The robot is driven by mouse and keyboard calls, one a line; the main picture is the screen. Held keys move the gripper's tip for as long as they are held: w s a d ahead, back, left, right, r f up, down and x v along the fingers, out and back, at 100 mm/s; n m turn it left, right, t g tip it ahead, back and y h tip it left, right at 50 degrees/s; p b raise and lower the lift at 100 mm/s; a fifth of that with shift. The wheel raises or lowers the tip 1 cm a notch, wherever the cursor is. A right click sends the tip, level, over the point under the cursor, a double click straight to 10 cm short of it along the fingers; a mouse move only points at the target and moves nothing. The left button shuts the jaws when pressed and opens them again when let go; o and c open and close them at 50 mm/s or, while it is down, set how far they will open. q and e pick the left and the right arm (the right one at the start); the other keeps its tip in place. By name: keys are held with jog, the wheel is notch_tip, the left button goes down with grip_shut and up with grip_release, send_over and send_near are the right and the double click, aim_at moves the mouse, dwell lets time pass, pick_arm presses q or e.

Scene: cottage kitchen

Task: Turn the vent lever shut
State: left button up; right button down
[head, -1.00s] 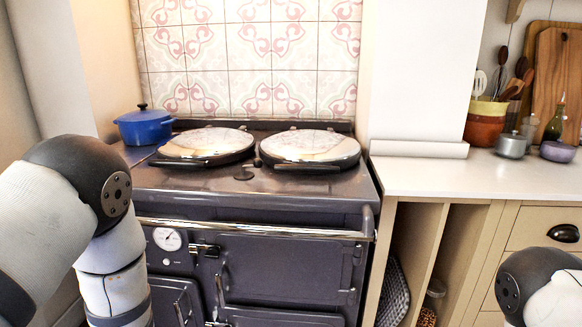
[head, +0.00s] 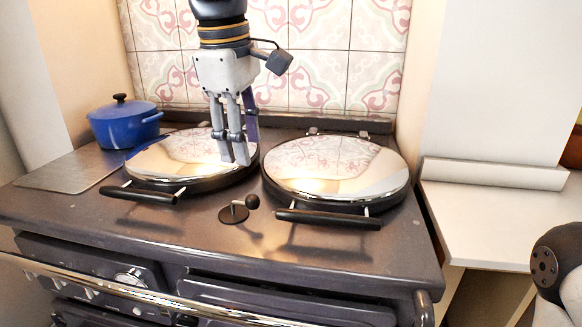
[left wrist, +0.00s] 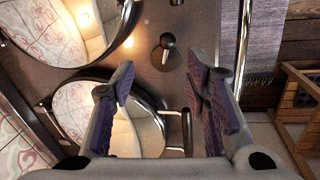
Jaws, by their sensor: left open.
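The vent lever (head: 237,209) is a small dark disc with a short arm ending in a round black knob, set on the stove top (head: 330,245) between the two lids, near their front. Its knob points to the right and slightly back in the head view. My left gripper (head: 236,160) points down over the right part of the left lid, above and behind the lever. It is open and empty. In the left wrist view the lever (left wrist: 167,46) shows beyond the open fingers (left wrist: 160,88), apart from them. My right gripper is out of view.
The shiny left lid (head: 165,160) and right lid (head: 335,168) flank the lever, with their dark handles at the front. A blue pot (head: 125,124) stands at the back left. A chrome rail (head: 130,290) runs along the stove's front. A pale counter is at the right.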

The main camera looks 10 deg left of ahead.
aim_at(252, 197)
pick_arm(q)
jog(key=f, duration=1.1)
jog(key=shift+w+d+f, duration=0.15)
jog(key=shift+w+d, duration=0.05)
jog(key=shift+w, duration=0.2)
grip_shut()
